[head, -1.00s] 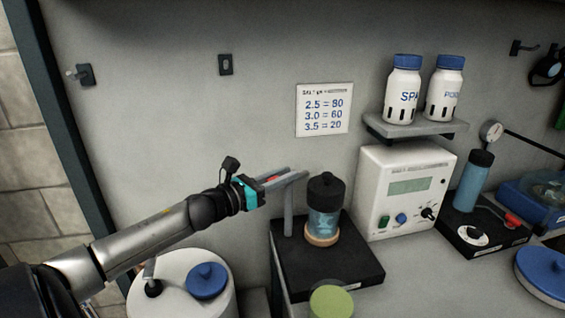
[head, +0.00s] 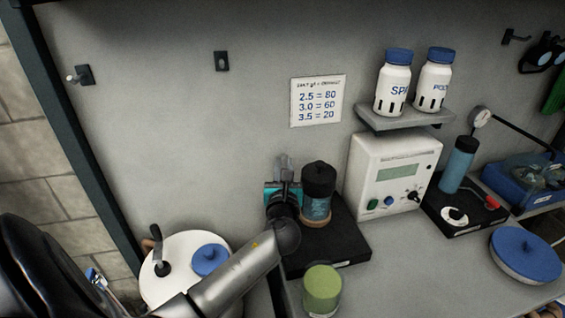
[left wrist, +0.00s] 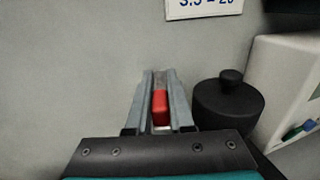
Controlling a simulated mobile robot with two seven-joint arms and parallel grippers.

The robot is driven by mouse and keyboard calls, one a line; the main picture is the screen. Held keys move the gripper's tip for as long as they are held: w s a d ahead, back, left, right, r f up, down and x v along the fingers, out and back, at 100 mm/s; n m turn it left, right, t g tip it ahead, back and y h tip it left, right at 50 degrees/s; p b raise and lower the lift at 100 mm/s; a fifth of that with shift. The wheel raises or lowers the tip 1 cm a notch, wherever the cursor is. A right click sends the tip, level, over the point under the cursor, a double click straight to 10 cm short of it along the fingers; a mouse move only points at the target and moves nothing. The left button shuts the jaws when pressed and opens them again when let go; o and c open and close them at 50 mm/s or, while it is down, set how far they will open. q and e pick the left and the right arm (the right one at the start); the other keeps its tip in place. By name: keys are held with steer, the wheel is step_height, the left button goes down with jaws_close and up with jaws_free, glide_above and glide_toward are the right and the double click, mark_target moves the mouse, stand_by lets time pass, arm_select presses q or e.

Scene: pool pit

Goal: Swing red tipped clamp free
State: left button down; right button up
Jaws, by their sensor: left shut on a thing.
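My left gripper (head: 284,163) is just left of the black-lidded clear jar (head: 318,195), its fingers pointing toward the back wall. In the left wrist view its grey fingers (left wrist: 160,76) are shut on the red tip (left wrist: 160,106) of the clamp. The rest of the clamp is hidden by the fingers and gripper body. The jar stands upright on a black base (head: 345,245). Its dark lid (left wrist: 228,104) shows right of the fingers in the left wrist view, with a narrow gap between. My right gripper is not in view.
A white control box (head: 395,170) stands right of the jar, under a shelf (head: 405,120) with two white bottles. A green-lidded pot (head: 322,283) is in front of the base. A white drum (head: 185,285) with a blue knob is at left.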

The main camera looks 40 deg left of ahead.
arm_select(q)
steer(key=shift+d+n+g+y, duration=0.1)
steer(key=shift+n+g+y, duration=0.4)
steer(key=shift+y, duration=0.1)
steer(key=c, duration=0.8)
jaws_free()
steer(key=shift+f, duration=0.1)
steer(key=v, duration=1.5)
steer(key=shift+d, duration=0.1)
